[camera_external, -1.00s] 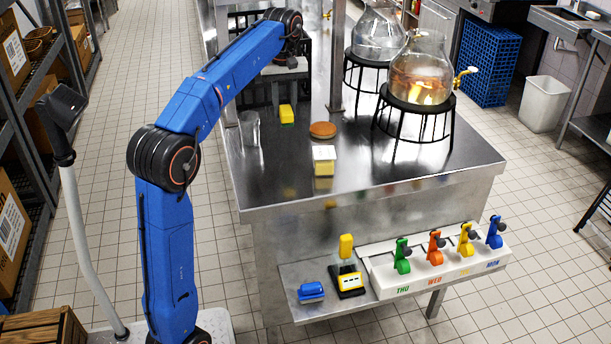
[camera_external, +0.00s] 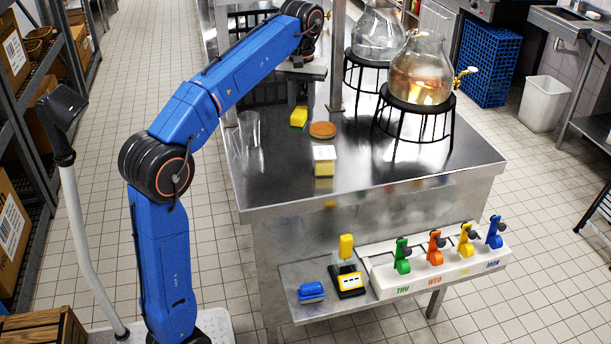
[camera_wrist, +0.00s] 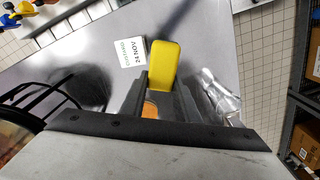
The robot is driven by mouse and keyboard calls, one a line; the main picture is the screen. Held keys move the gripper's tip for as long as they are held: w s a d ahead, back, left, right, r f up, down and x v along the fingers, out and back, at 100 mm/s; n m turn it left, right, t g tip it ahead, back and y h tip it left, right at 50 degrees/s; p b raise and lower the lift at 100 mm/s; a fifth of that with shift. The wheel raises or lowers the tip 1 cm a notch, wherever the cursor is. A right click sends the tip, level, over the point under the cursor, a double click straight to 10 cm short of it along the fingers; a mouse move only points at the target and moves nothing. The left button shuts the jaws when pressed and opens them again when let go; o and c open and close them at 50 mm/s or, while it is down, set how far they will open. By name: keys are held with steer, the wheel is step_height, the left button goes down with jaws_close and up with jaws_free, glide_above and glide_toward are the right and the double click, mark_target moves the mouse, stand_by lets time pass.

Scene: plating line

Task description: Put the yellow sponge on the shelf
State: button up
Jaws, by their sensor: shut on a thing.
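The yellow sponge (camera_external: 299,116) with a green underside is held by my gripper (camera_external: 300,100) over the rear left part of the steel table. In the wrist view the yellow sponge (camera_wrist: 164,62) sticks out from between the two fingers of my gripper (camera_wrist: 163,86), which is shut on it. Its gap to the tabletop is hard to judge. A low steel shelf (camera_external: 318,310) juts from the table's front. It carries a blue object (camera_external: 311,291), a black-and-yellow device (camera_external: 349,281) and a white rack (camera_external: 430,275) of coloured dispensers.
An orange-brown disc (camera_external: 322,130) and a labelled yellow container (camera_external: 323,168) stand beside the sponge. A clear glass (camera_external: 249,130) is to its left. Glass vessels on black stands (camera_external: 416,119) fill the table's right, near a metal post (camera_external: 337,60).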

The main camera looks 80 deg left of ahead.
steer(key=s+d+m, duration=0.3)
steer(key=d+m, duration=0.8)
steer(key=d, duration=1.1)
steer(key=f, duration=4.1)
steer(key=shift+w+d+f, duration=0.15)
steer(key=shift+w+d, duration=0.05)
steer(key=shift+f, duration=0.1)
steer(key=o, duration=1)
